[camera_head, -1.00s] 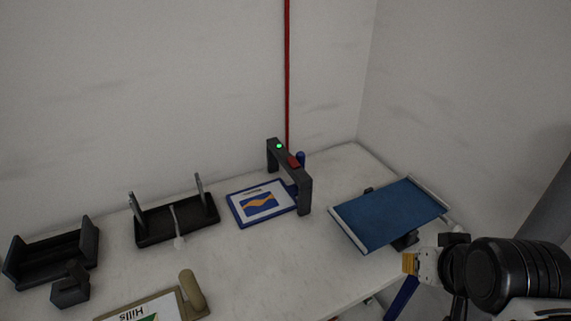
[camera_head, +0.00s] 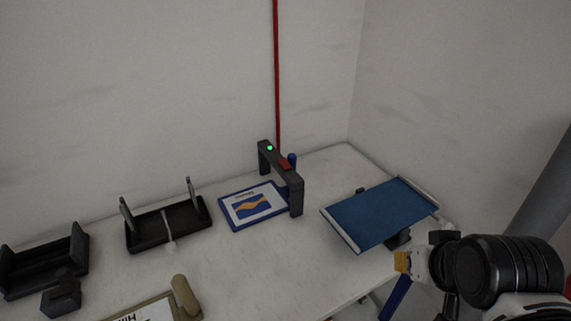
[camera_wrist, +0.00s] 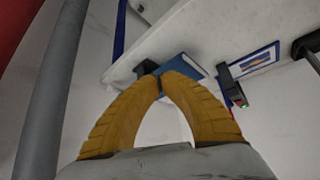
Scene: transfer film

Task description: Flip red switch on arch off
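The dark grey arch (camera_head: 296,197) stands on the white table, over the right end of a blue-framed picture board. Its red switch (camera_head: 286,164) sits on the top bar, and a green light (camera_head: 270,148) glows near the bar's left end. In the wrist view the arch (camera_wrist: 224,78) shows at right with its green light lit. My gripper (camera_head: 401,262) is at the lower right in the head view, beyond the blue panel and well apart from the arch. In the wrist view my gripper's yellow fingers (camera_wrist: 162,80) meet at the tips with nothing visible between them.
A blue tilted panel (camera_head: 376,215) stands between my gripper and the arch. The blue-framed board (camera_head: 236,221) lies under the arch. Black holders (camera_head: 150,241) and a clipboard (camera_head: 150,311) are farther left. A red pole (camera_head: 277,70) runs down the wall behind. The table's front middle is clear.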

